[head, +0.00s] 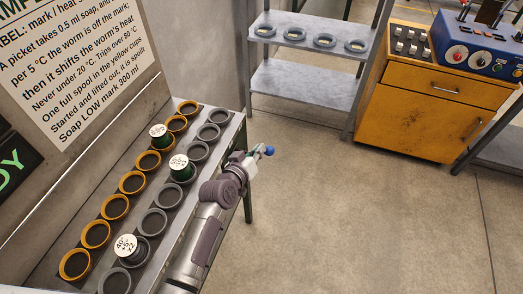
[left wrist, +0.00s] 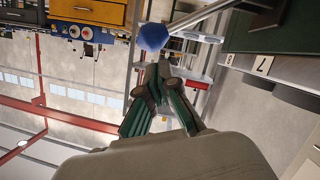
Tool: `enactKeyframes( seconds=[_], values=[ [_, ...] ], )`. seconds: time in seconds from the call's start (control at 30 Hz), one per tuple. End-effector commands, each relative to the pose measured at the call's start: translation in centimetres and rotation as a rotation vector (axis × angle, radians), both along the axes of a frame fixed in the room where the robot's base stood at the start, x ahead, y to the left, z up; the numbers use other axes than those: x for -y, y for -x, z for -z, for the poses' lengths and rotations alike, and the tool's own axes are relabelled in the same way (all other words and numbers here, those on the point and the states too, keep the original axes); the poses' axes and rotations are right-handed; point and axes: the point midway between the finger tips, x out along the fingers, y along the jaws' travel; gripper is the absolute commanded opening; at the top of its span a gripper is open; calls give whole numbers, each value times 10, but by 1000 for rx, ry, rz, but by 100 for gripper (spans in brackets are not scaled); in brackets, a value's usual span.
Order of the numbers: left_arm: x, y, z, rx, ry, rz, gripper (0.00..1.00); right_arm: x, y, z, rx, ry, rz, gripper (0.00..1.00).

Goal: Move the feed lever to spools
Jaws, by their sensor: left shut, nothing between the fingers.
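A lever with a blue ball knob (head: 270,150) sticks out at the right edge of the cup bench, partly hidden by my left gripper (head: 246,163). In the left wrist view the blue knob (left wrist: 153,37) sits on a grey rod that runs up and right to the bench. My left gripper also shows there (left wrist: 162,75), its fingers shut and empty, with the tips just short of the knob. I cannot tell whether they touch it. The lever's setting marks are not readable. My right gripper is not in view.
The bench holds a row of orange cups (head: 115,207) and a row of grey cups (head: 154,222). Green spools (head: 182,171) with white labels stand in some. A grey shelf (head: 300,85) and an orange cabinet (head: 435,90) stand behind. Floor right of the bench is clear.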

Motion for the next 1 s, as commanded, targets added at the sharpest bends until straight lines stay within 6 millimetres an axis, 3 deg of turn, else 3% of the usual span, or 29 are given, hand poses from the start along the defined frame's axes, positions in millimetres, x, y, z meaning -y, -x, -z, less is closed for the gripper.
enactKeyframes(
  seconds=[0.23,1.0],
  values=[
    [10,-6,13,3,1,-1,0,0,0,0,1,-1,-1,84],
    [8,-6,20,24,-63,1,0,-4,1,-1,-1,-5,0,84]
  ],
)
